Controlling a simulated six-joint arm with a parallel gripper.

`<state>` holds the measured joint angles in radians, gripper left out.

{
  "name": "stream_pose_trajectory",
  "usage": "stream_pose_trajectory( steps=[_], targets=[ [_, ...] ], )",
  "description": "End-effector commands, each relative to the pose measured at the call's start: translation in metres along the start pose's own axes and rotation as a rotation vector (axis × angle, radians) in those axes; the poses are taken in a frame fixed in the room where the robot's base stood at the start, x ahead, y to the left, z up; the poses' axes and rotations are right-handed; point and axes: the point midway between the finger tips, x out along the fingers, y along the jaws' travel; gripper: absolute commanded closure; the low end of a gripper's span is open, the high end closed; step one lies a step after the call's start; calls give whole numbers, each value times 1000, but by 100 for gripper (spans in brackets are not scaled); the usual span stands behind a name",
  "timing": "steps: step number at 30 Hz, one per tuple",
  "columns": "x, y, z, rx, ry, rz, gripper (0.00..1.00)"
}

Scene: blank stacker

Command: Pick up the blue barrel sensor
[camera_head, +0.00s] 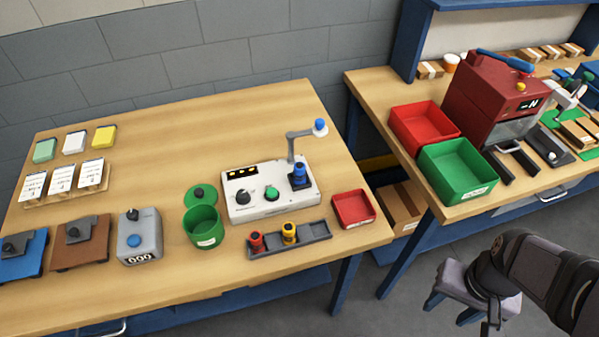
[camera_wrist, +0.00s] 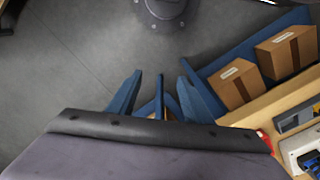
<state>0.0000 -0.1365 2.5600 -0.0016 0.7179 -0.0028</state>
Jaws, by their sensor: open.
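The blue barrel sensor (camera_head: 299,174) stands upright in a dark socket on the right part of the white tester box (camera_head: 262,208). A grey post with a blue-tipped arm (camera_head: 306,132) rises right behind it. My gripper (camera_head: 486,327) is at the lower right of the head view, over the floor by the stool, far from the sensor and empty. Its tips are small and partly cut by the frame edge. In the wrist view a white box corner (camera_wrist: 298,150) with a blue part shows at the right edge; I cannot tell whether that part is the sensor.
A dark tray (camera_head: 318,232) with a red and a yellow sensor lies in front of the tester. A small red bin (camera_head: 354,222) stands to its right, a green canister (camera_head: 203,238) to its left. A stool (camera_head: 455,284) stands near my arm.

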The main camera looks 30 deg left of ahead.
Motion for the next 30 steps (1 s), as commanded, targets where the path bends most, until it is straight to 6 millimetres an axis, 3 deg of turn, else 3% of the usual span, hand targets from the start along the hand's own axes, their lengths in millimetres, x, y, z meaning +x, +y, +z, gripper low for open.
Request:
stream_pose_trajectory(
  steps=[5,8,14,17,22,26,30],
  targets=[
    [-2,-3,-5,-44,3,3,55],
    [-7,-9,-17,-159,11,11,55],
    [-26,-46,-65,-652,42,54,55],
    [-39,-79,-94,-992,61,91,55],
    [-60,-151,-133,-1590,84,174,55],
    [-75,-215,-150,-2038,95,257,55],
    [-90,-286,-154,-2490,96,367,55]
  ],
)
